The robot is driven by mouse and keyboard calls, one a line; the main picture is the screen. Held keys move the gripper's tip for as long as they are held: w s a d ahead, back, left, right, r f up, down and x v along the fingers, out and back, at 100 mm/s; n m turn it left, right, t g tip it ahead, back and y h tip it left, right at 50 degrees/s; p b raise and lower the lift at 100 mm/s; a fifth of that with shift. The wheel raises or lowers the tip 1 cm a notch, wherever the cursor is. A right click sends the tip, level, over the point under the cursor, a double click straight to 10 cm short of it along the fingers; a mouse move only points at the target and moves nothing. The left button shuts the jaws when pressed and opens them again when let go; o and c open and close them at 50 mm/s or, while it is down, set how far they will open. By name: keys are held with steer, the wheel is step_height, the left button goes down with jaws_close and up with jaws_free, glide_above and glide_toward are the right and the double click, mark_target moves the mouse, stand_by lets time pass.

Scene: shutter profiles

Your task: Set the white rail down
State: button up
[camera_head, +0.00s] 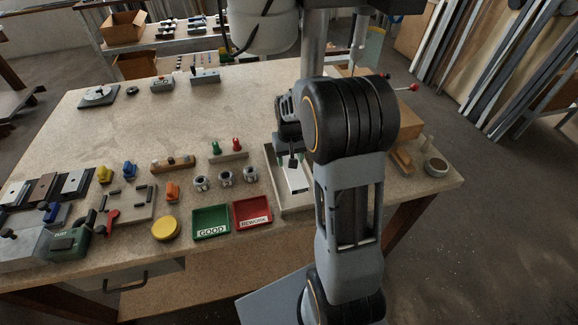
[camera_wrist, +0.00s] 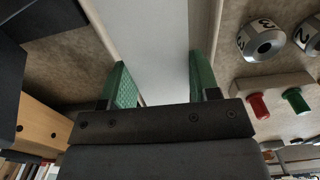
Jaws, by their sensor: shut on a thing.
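The white rail (camera_wrist: 155,45) runs between the green finger pads of my gripper (camera_wrist: 160,82) in the wrist view, and the fingers are shut on it. In the head view a white piece of it (camera_head: 298,179) shows below my gripper (camera_head: 292,160), inside the outline of a pale shallow tray (camera_head: 273,168). My arm hides the right side of the tray and much of the rail. I cannot tell whether the rail touches the tray floor.
Left of the tray stand a red REWORK bin (camera_head: 252,213), a green GOOD bin (camera_head: 211,222), several metal rings (camera_head: 225,178) and a holder with red and green pegs (camera_head: 229,155). The table's back middle is clear.

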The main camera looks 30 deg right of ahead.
steer(key=shift+f, duration=2.35)
steer(key=shift+f, duration=0.1)
steer(key=shift+f, duration=0.15)
steer(key=o, duration=1)
steer(key=shift+c, duration=0.2)
